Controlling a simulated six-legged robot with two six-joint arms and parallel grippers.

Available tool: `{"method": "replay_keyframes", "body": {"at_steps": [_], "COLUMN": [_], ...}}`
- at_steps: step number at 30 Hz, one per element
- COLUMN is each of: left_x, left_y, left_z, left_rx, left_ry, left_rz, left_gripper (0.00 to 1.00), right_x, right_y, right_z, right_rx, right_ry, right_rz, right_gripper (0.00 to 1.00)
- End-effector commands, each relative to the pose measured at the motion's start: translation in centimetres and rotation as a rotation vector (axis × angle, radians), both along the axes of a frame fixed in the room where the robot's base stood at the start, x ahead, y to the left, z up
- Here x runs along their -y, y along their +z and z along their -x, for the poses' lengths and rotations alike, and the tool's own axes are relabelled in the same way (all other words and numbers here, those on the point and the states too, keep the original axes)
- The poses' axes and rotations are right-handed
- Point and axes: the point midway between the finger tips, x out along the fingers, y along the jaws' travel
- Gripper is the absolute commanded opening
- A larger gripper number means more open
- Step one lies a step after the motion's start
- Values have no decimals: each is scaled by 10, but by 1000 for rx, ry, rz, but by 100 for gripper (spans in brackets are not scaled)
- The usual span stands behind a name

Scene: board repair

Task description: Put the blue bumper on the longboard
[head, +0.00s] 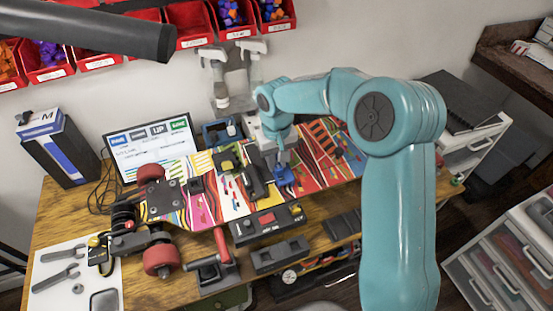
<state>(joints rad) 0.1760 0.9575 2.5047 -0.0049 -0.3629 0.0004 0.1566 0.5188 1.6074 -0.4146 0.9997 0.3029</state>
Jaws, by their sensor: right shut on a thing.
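The longboard (203,206) lies across the wooden workbench with its colourful striped graphic and red wheels at the left end. My right gripper (283,163) reaches down over the middle of the board and is shut on the small blue bumper (284,177). The bumper is at or just above the board's surface; I cannot tell whether it touches. The gripper's fingers partly hide it. My left gripper is not in view.
Black blocks (281,254) and a red-handled tool (212,264) lie along the front. A white mat (77,278) with wrenches is at the left. A monitor (150,146) stands behind the board. Red bins (188,24) hang on the wall.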

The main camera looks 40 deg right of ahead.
Motion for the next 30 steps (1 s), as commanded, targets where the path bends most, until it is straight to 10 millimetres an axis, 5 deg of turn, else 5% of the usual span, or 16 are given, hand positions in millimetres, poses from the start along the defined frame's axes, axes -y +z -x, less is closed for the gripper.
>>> {"method": "replay_keyframes", "body": {"at_steps": [14,15,17,23,25,30], "left_x": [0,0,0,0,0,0], "left_y": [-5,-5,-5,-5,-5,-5], "left_z": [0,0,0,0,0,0], "left_rx": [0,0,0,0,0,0], "left_ry": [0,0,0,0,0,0], "left_rz": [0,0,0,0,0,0], "left_gripper": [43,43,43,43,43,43], "right_x": [-2,-1,-2,-1,-1,-1], "right_y": [-6,-6,-6,-6,-6,-6], "right_z": [0,0,0,0,0,0], "right_rx": [0,0,0,0,0,0], "right_ry": [0,0,0,0,0,0], "right_rz": [0,0,0,0,0,0], "right_gripper": [1,36,52,52,40,40]}}
